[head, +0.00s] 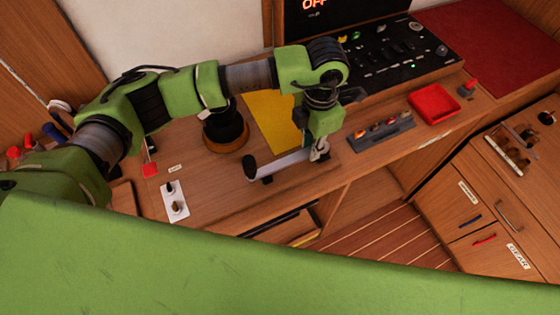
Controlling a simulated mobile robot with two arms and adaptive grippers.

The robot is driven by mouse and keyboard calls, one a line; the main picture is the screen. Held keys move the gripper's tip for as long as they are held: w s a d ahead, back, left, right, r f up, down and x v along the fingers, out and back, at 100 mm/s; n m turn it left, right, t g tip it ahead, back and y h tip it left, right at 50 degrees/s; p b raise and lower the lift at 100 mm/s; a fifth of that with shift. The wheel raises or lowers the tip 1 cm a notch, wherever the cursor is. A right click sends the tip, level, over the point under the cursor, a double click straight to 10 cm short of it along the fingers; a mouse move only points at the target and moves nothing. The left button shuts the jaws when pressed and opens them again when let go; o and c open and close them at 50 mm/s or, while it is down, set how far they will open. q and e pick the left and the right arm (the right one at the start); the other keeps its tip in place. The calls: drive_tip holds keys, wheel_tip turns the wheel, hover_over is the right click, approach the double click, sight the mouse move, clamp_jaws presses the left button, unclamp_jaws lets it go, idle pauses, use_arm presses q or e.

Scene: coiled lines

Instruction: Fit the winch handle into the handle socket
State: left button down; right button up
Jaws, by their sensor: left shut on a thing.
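The winch handle (280,164) is a silver bar with dark parts at its left end. It is over the wooden worktop near its front edge, and I cannot tell whether it touches the wood. My left gripper (319,152) points down and is shut on the handle's right end. A black winch drum (226,128) stands on a round wooden base to the left of the handle. Its top is partly hidden by my left arm, and I cannot make out the handle socket. My right gripper is not in view.
A yellow sheet (268,118) lies behind the handle. A grey rack with small items (382,132) and a red tray (434,104) are to the right. A black control panel (400,50) stands at the back. A white plate with brass fittings (174,200) is at the left.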

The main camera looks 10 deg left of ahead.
use_arm(q)
drive_tip(key=shift+r, duration=0.1)
drive_tip(key=shift+r+p, duration=0.85)
drive_tip(key=shift+r, duration=1.35)
